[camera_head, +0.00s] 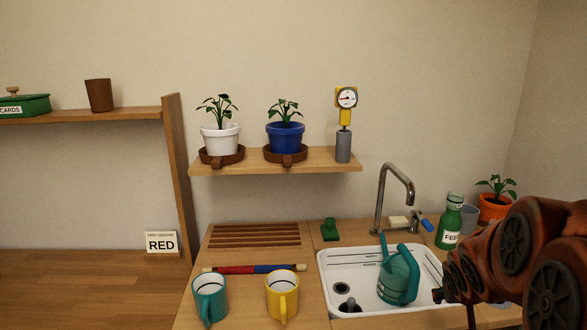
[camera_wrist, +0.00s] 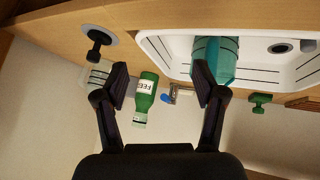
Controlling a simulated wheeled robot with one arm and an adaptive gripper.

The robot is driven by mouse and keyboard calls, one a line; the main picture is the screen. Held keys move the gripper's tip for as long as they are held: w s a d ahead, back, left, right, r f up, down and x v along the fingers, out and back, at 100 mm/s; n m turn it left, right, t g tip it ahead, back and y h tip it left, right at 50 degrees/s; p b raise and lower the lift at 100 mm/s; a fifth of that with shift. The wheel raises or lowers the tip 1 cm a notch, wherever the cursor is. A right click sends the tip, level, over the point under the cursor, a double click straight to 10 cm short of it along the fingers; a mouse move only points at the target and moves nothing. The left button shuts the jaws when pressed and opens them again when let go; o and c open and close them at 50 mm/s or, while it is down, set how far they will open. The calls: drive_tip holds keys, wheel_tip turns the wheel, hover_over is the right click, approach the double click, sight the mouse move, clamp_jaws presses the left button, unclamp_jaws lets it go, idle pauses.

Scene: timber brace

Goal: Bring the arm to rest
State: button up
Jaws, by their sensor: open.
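My arm (camera_head: 510,250) comes in from the right edge of the head view, rust-brown, in front of the right end of the counter and the sink. My gripper (camera_wrist: 160,75) shows in the wrist view with its two dark fingers spread wide and nothing held between them. A green bottle (camera_wrist: 147,88) with a white label appears in the gap, beyond the fingers. The teal watering can (camera_wrist: 230,55) is partly behind the right finger in that view. In the head view, the watering can (camera_head: 397,275) stands in the white sink, close to the left of my arm.
The white sink (camera_head: 335,270) has a tall tap (camera_head: 385,195) behind it. The green bottle (camera_head: 450,222) and an orange potted plant (camera_head: 493,207) stand near my arm. Teal (camera_head: 209,297) and yellow (camera_head: 281,295) mugs stand at the front. The wooden surface at left is mostly clear.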

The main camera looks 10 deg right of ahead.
drive_tip(key=s+a+f+n+g+y, duration=0.2)
drive_tip(key=s+a+g+y, duration=0.15)
drive_tip(key=s+a, duration=0.9)
drive_tip(key=s+a+f+n+g+y, duration=0.2)
drive_tip(key=s+a+g, duration=0.3)
drive_tip(key=s+a, duration=0.8)
drive_tip(key=s+a+p+v, duration=0.1)
drive_tip(key=p+v, duration=1.3)
drive_tip(key=v, duration=0.1)
drive_tip(key=shift+s+a+r+t, duration=0.3)
drive_tip(key=shift+r+t, duration=0.1)
drive_tip(key=shift+t, duration=0.05)
